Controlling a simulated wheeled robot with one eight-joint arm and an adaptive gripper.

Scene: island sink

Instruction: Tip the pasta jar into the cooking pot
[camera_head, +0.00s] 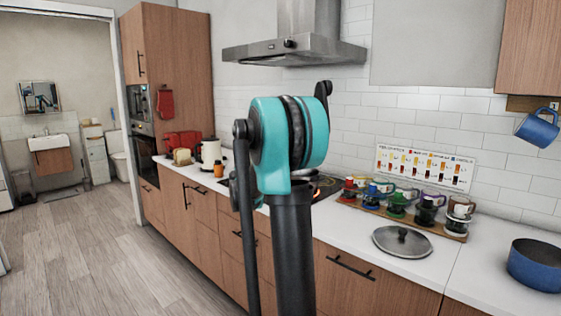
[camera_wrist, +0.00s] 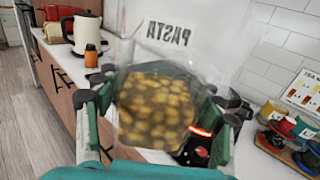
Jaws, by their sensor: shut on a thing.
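My gripper (camera_wrist: 165,108) is shut on the clear pasta jar (camera_wrist: 158,70) in the wrist view, with a finger on either side of it. Pale brown pasta pieces (camera_wrist: 155,105) show inside the jar, and the word PASTA reads mirrored on it. In the head view my arm stands in the middle, and the gripper and jar are hidden. A blue cooking pot (camera_head: 537,266) stands on the counter at the far right of the head view, cut by the picture edge. Its inside looks dark. The jar is apart from this pot.
A lid (camera_head: 402,241) lies on the white counter left of the pot. Several mugs (camera_head: 400,203) stand on a wooden board behind it. A blue mug (camera_head: 538,127) hangs at the upper right. The hob (camera_head: 325,187) is partly behind my arm. A kettle (camera_head: 211,153) stands farther left.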

